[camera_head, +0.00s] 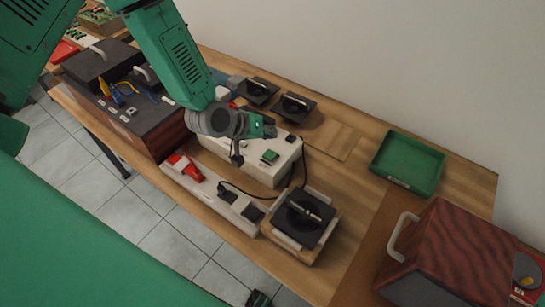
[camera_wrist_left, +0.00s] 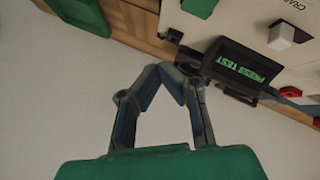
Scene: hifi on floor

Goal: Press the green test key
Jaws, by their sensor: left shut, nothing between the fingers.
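A pale box (camera_head: 257,172) stands on the table, with a small green patch in a dark surround (camera_head: 270,157) on its top. The left wrist view shows a tilted dark panel (camera_wrist_left: 240,68) with green words reading "PRESS TEST" on the pale box top (camera_wrist_left: 215,22). My left gripper (camera_head: 270,131) is above the box, apart from the green patch. In the wrist view its fingers (camera_wrist_left: 170,72) meet at the tips, shut and empty, left of the panel. My right gripper is not in view.
A black-topped device (camera_head: 303,217) stands in front of the box, beside a white strip with a red part (camera_head: 186,168). Two black units (camera_head: 295,107) are behind. A green tray (camera_head: 408,163) and brown case (camera_head: 460,250) are at right.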

